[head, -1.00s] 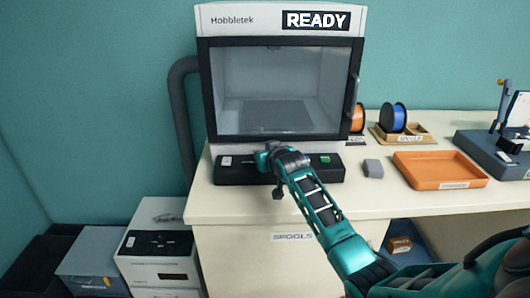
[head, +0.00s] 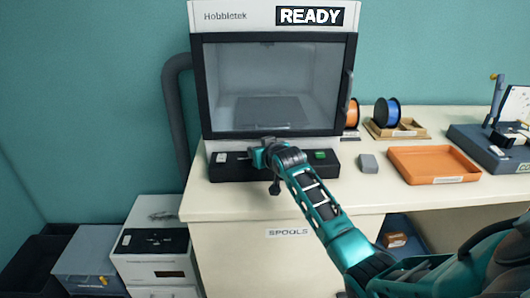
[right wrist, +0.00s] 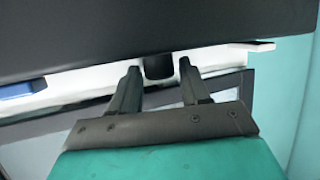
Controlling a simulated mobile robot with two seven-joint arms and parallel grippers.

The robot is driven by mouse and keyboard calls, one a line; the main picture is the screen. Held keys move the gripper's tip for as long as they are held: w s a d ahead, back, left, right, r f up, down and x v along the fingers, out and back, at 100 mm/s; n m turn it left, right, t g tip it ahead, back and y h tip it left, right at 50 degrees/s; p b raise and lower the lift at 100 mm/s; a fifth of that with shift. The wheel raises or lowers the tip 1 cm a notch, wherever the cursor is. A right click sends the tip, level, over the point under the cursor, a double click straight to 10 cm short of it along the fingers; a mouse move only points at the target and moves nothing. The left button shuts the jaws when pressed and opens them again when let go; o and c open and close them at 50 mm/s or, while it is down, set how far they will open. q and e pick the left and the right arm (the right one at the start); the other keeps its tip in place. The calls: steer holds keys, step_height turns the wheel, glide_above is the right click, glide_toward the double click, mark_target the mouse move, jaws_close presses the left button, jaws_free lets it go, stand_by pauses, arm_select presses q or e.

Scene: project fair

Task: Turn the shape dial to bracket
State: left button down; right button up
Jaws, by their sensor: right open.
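The Hobbletek machine (head: 273,85) stands on the cream table, and its screen reads READY. Its dark control panel (head: 225,170) runs along the lower front, with a small white label at the left and a green button (head: 320,155) at the right. My right gripper (head: 258,157) is at the middle of this panel and hides what is behind it. In the right wrist view, my right gripper (right wrist: 159,75) is open, one finger each side of a short dark knob (right wrist: 158,67). I cannot tell whether the fingers touch it. No dial marking or pointer is legible. My left gripper is not seen.
A grey block (head: 368,163) and an orange tray (head: 435,180) lie right of the machine. Orange and blue spools (head: 387,113) stand behind them. A blue-grey fixture (head: 490,148) is at far right. White boxes (head: 153,270) stand on the floor at left.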

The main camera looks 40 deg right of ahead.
steer(key=v, duration=1.2)
steer(key=shift+s, duration=0.4)
steer(key=shift+a, duration=0.1)
steer(key=s+a+f+n+g+y, duration=0.1)
steer(key=s+a+f+g, duration=0.2)
steer(key=s+a+f, duration=0.5)
steer(key=s+a+f+n+g+y, duration=0.1)
steer(key=s+a+f+n+g, duration=0.15)
steer(key=s, duration=0.85)
steer(key=s+a+f+n+g+y, duration=0.1)
steer(key=s+a+f+g, duration=0.3)
steer(key=s+a, duration=0.45)
steer(key=w+f+t+y, duration=0.2)
steer(key=w+f+t, duration=0.4)
steer(key=f+t, duration=0.1)
steer(key=shift+a+f, duration=0.45)
steer(key=shift+f, duration=0.35)
steer(key=shift+n, duration=0.25)
